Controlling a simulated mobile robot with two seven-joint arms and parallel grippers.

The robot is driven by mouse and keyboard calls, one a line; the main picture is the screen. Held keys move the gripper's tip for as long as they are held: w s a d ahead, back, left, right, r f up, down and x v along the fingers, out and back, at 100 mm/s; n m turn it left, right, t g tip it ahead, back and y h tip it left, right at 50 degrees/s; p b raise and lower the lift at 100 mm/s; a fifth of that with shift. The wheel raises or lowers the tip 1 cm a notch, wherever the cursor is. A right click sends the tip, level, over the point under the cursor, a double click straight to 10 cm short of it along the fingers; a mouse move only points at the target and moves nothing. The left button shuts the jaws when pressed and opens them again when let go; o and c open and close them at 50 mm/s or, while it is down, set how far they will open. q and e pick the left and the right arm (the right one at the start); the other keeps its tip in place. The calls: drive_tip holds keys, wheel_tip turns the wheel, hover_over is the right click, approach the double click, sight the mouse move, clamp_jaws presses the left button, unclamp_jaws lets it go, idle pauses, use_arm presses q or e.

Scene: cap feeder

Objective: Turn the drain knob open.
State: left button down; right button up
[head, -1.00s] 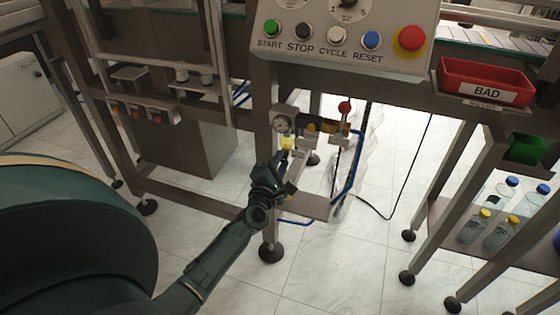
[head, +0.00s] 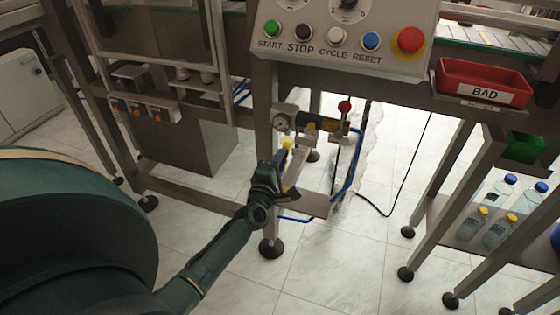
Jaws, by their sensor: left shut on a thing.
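The yellow drain knob (head: 287,142) shows low on the air unit, below and right of the round gauge (head: 279,122). My left gripper (head: 286,156) reaches up to it from below, with its fingers shut on the knob. The fingers cover part of the knob, so how far it is turned cannot be told. My right gripper is not in view.
A red knob (head: 344,106) and blue hose (head: 352,170) are right of the gripper. The control panel (head: 345,35) hangs above. A frame post (head: 262,110) stands just left. A red BAD bin (head: 484,82) and several bottles are at right.

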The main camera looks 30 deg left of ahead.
use_arm(q)
drive_tip(key=c, duration=1.2)
unclamp_jaws()
drive_tip(key=shift+c, duration=0.2)
drive_tip(key=p+v, duration=0.1)
drive_tip(key=v, duration=1.2)
drive_tip(key=shift+s+f, duration=0.1)
drive_tip(key=shift+s, duration=0.05)
